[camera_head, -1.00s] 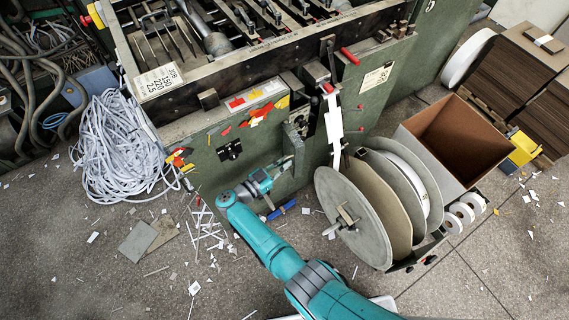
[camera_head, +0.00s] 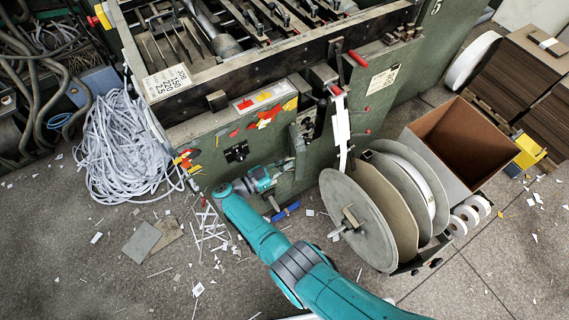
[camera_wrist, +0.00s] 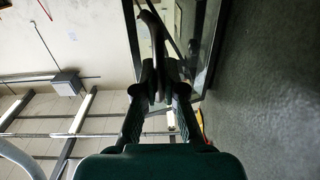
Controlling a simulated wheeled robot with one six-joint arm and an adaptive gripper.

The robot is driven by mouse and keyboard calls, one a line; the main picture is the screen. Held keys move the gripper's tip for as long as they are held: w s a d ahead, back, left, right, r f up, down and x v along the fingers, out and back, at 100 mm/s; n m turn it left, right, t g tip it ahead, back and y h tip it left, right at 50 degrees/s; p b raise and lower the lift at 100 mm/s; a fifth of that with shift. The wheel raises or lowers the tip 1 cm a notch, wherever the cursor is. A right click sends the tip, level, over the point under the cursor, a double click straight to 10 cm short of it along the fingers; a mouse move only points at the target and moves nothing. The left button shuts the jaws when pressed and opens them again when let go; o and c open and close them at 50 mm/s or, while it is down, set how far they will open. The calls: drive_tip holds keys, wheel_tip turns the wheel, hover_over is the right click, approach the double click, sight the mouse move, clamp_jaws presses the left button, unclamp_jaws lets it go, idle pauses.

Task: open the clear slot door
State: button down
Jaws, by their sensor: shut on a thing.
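The clear slot door (camera_wrist: 202,42) shows in the wrist view as a see-through pane with a dark frame, beside the green machine wall. In the head view the door area (camera_head: 304,135) is on the machine's front, left of the hanging white strip; the pane is hard to make out there. My gripper (camera_wrist: 160,96) is shut on a slim curved handle (camera_wrist: 153,32) next to the pane's left edge. In the head view my gripper (camera_head: 288,165) is close against the machine front. The fingertips partly hide the grip, and I cannot tell exactly how far the door stands open.
The green machine (camera_head: 225,180) fills the back. A large reel (camera_head: 355,220) stands right of my arm, with an open brown box (camera_head: 460,140) behind it. A heap of white strips (camera_head: 120,150) lies at left.

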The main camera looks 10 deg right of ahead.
drive_tip(key=c, duration=1.5)
unclamp_jaws()
drive_tip(key=shift+w+r, duration=0.2)
drive_tip(key=shift+c, duration=0.2)
drive_tip(key=shift+s+f, duration=0.1)
drive_tip(key=v, duration=0.7)
drive_tip(key=shift+a, duration=0.2)
drive_tip(key=shift+s, duration=0.15)
